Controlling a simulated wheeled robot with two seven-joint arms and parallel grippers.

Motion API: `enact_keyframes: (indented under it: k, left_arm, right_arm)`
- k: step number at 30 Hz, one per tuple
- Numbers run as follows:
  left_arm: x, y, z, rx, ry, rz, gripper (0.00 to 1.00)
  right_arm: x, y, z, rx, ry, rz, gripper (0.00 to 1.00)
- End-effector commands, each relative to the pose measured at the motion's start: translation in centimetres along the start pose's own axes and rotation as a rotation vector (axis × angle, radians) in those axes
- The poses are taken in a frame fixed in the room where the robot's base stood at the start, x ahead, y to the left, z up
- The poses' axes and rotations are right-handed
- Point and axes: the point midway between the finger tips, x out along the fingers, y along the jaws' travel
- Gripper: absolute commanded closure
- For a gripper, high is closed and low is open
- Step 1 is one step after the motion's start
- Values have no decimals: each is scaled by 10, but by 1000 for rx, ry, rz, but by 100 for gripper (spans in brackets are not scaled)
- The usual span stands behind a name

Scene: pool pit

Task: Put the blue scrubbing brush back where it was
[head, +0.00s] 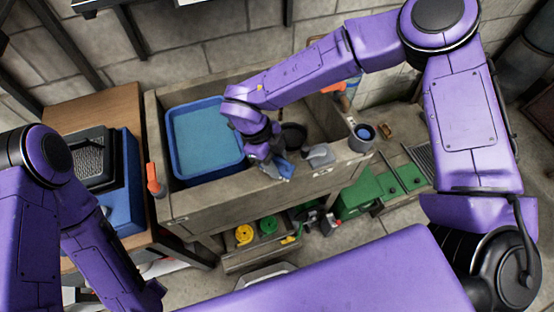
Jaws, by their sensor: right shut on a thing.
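My right gripper (276,163) reaches over the stone trough sink (205,205), near its front rim. It is shut on a small blue thing (286,168), which looks like the blue scrubbing brush. My gripper and wrist hide part of it, so I cannot tell whether it touches the rim. A blue basin (176,143) of water fills the left part of the sink. My left arm comes in at the lower left, and its gripper does not show.
A grey object (320,155) and a grey-blue cup (362,137) are on the rim at the right. An orange-handled tool (153,181) is at the sink's left end. A wooden bench (105,108) stands left. Green boxes (357,198) sit on the floor at the right.

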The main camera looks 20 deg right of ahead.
Motion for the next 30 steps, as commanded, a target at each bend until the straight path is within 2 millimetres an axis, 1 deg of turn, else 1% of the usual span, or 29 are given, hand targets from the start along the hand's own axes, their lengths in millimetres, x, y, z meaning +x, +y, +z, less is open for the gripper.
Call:
enact_keyframes:
  k: [2, 3, 5, 6, 14, 17, 20, 24, 27, 30]
  left_arm:
    - [0, 0, 0, 0, 0, 0, 57]
    - [0, 0, 0, 0, 0, 0, 57]
    - [0, 0, 0, 0, 0, 0, 57]
    - [0, 0, 0, 0, 0, 0, 57]
    - [0, 0, 0, 0, 0, 0, 57]
    - [2, 0, 1, 0, 0, 0, 57]
    - [6, 0, 2, 0, 0, 0, 57]
    - [10, 1, 4, 0, 0, 0, 57]
    - [13, 1, 5, 0, 0, 0, 57]
    - [14, 1, 6, 0, 0, 0, 57]
  right_arm:
    - [1, 0, 0, 0, 0, 0, 97]
    - [2, 0, 1, 0, 0, 0, 55]
    - [2, 0, 1, 0, 0, 0, 36]
    - [2, 0, 1, 0, 0, 0, 33]
    - [0, 0, 0, 0, 0, 0, 33]
    - [-8, 0, 1, 1, -4, -2, 33]
    - [-29, 0, 1, 2, -5, -3, 33]
    - [-66, 0, 2, 2, -5, -4, 33]
    - [-90, 0, 1, 1, -4, -3, 33]
    - [-108, 0, 1, 1, -2, -2, 33]
